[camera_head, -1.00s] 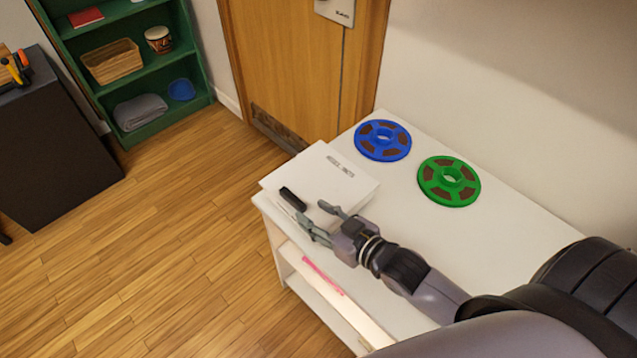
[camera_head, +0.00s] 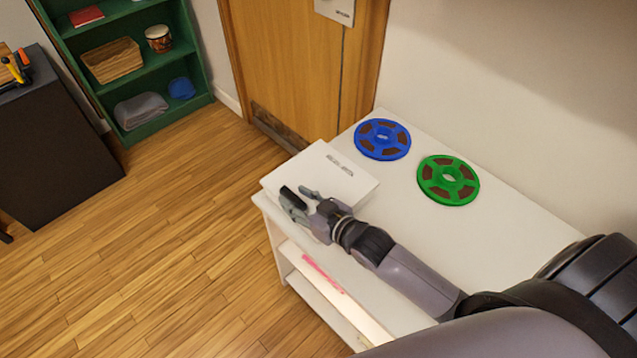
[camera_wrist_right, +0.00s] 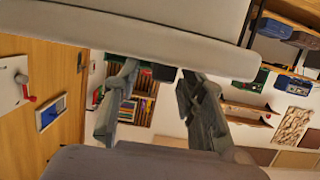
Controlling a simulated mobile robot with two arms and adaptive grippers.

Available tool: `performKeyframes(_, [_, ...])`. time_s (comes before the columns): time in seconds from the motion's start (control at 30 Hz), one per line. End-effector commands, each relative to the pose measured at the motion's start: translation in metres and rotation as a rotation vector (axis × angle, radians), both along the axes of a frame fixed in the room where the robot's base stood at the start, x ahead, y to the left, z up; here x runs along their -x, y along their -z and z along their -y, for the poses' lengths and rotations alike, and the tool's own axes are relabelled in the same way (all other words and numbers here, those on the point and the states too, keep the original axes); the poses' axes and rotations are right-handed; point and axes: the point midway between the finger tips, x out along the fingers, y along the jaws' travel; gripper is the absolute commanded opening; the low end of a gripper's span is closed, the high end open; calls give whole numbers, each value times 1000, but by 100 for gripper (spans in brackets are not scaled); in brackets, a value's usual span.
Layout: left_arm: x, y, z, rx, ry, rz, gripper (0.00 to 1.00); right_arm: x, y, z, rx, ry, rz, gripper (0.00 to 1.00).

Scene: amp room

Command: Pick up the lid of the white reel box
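The white reel box (camera_head: 335,165) lies at the left end of the white cabinet, with dark lettering on its lid. A short black handle (camera_head: 289,196) is at its front left edge. My right gripper (camera_head: 303,198) is at this handle, its fingers close to both sides of it. In the right wrist view, the fingers of the right gripper (camera_wrist_right: 157,90) stand apart, with the dark handle (camera_wrist_right: 165,73) between their tips, below the white box edge (camera_wrist_right: 120,40). Contact cannot be told. The gripper hides part of the box front. My left gripper is not in view.
A blue reel (camera_head: 383,139) and a green reel (camera_head: 448,180) lie on the white cabinet top (camera_head: 500,235) right of the box. A wooden door (camera_head: 290,60) and green shelf (camera_head: 150,70) stand behind. A dark cabinet (camera_head: 55,140) is at left. The floor between is clear.

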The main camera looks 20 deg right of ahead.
Motion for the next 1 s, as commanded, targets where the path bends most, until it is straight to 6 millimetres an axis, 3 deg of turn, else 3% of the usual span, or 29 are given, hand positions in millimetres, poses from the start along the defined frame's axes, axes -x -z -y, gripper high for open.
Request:
performKeyframes(0.5, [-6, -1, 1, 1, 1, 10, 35, 0, 0, 0, 1, 0, -1, 1])
performKeyframes(1.0, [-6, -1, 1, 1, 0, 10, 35, 0, 0, 0, 1, 0, -1, 0])
